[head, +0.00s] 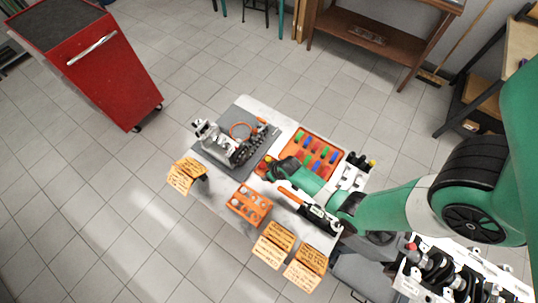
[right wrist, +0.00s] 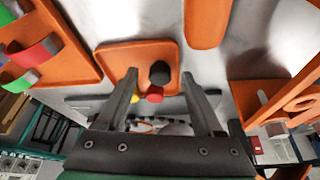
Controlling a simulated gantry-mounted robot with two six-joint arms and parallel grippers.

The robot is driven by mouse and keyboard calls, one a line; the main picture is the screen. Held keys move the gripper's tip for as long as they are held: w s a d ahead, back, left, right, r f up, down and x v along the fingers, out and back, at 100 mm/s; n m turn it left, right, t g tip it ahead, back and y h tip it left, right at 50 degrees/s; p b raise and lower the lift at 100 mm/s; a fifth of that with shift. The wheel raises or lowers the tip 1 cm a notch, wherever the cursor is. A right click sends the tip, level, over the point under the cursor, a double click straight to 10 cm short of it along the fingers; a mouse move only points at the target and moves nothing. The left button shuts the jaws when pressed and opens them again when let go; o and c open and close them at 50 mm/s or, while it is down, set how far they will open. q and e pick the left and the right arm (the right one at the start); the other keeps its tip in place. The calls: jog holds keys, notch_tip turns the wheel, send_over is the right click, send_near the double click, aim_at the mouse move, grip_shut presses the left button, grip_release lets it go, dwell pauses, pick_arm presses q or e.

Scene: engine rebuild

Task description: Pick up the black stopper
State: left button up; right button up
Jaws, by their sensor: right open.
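The black stopper (right wrist: 160,73) shows in the right wrist view as a small dark round piece over a small orange tray (right wrist: 113,57). A red stopper (right wrist: 155,94) and a yellow one (right wrist: 135,98) are close by. My right gripper (right wrist: 160,80) is open, with one finger on each side of the black stopper. I cannot tell whether the fingers touch it. In the head view my right gripper (head: 268,170) reaches in from the right over the middle of the table and hides the stopper. My left gripper is not in view.
An engine block (head: 228,142) sits on a grey mat left of my right gripper. An orange tray of coloured pieces (head: 333,158) lies behind it. An orange tray of round parts (head: 240,208) and an orange-handled tool (head: 297,199) lie in front. A red cabinet (head: 100,75) stands apart.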

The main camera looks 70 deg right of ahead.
grip_shut()
dwell(0.3)
jog(key=shift+r, duration=0.1)
jog(key=shift+r+p, duration=0.55)
jog(key=shift+p, duration=0.15)
notch_tip(320, 180, up, 3)
jog(key=p, duration=0.2)
jog(key=shift+s+r+p, duration=0.1)
jog(key=shift+p, duration=0.25)
jog(key=s+d+r+p, duration=0.1)
jog(key=s+r+p, duration=0.3)
jog(key=s+p, duration=0.1)
jog(key=s+d+r+p, duration=0.2)
jog(key=s+r+p, duration=0.2)
jog(key=s, duration=0.4)
jog(key=shift+s+r+p, duration=0.25)
jog(key=shift+p, duration=0.1)
